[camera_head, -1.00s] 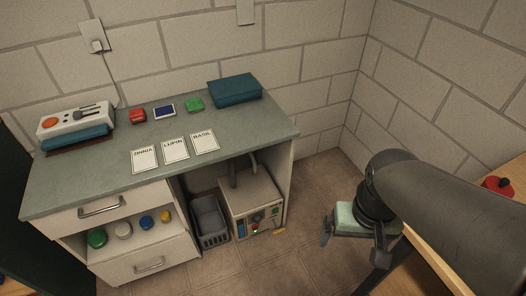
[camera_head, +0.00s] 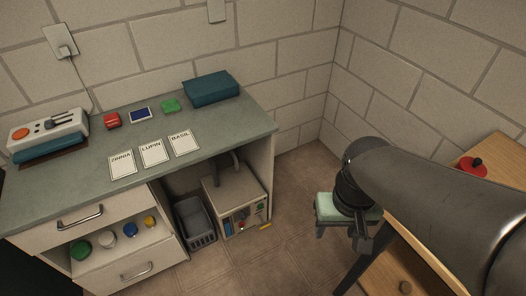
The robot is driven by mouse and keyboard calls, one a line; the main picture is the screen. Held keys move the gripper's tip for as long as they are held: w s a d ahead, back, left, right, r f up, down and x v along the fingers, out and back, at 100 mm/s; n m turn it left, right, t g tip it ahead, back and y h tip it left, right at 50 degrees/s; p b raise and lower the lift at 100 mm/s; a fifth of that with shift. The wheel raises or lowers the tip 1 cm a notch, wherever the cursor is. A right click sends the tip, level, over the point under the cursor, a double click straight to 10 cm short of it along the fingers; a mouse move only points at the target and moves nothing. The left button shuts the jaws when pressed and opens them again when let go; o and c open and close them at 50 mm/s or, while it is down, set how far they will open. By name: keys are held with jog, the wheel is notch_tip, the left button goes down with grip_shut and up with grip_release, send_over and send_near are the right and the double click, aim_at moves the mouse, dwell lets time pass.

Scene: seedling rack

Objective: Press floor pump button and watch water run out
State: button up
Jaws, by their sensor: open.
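The pump unit (camera_head: 226,194) is a beige box on the floor under the desk, with dark hoses rising from its top. Its front panel (camera_head: 243,217) carries several small coloured controls, including red and green ones, too small to tell which is the pump button. My gripper (camera_head: 362,240) hangs at the right, pointing down beside a small green-topped stool, well away from the panel. It is open and I see nothing between its fingers. No running water shows.
A grey basket (camera_head: 195,222) stands left of the pump. The green-topped stool (camera_head: 330,209) and a wooden table (camera_head: 430,258) are by my arm.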

grip_shut()
dwell(1.4)
